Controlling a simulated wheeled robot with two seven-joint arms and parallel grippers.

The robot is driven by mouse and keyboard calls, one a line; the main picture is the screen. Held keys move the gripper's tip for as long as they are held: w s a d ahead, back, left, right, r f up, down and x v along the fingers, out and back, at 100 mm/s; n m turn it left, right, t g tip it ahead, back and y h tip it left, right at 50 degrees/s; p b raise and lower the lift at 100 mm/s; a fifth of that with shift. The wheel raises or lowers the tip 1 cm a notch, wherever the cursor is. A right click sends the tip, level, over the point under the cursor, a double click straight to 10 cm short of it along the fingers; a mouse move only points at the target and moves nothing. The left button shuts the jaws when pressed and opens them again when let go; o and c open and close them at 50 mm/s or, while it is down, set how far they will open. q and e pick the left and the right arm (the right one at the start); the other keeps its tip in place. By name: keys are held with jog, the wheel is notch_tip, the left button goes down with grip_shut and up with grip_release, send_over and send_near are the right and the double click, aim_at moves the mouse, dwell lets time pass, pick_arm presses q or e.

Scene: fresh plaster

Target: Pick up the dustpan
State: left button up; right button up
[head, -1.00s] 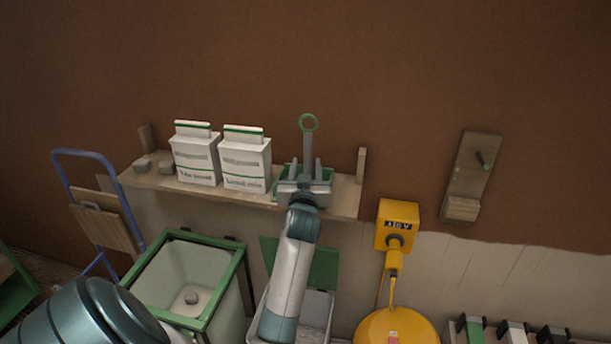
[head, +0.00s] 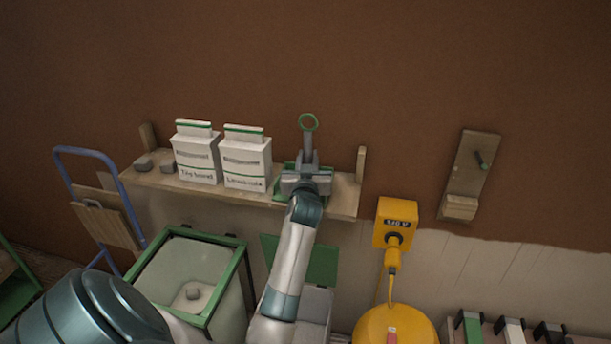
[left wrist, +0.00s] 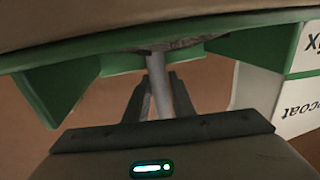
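The dustpan has a green pan and a grey handle (head: 308,143) with a green ring at its top. It stands on the wooden shelf (head: 344,200) against the wall, handle up. My left gripper (head: 308,160) is in front of it, with its two fingers closed in on both sides of the handle. The gripper hides much of the pan. In the left wrist view the green pan (left wrist: 60,82) spans the top, and the fingers (left wrist: 160,80) close around the grey handle. My right gripper is not in view.
Two white bags (head: 246,160) and grey lumps (head: 98,162) stand left of the dustpan on the shelf. A shelf end bracket (head: 361,164) is on the right. Below are a green-rimmed bin (head: 238,268) and a yellow box (head: 397,212). The wall above is clear.

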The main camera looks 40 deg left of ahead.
aim_at(308, 147)
pick_arm(q)
grip_shut()
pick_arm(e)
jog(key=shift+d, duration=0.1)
pick_arm(q)
jog(key=shift+r, duration=0.1)
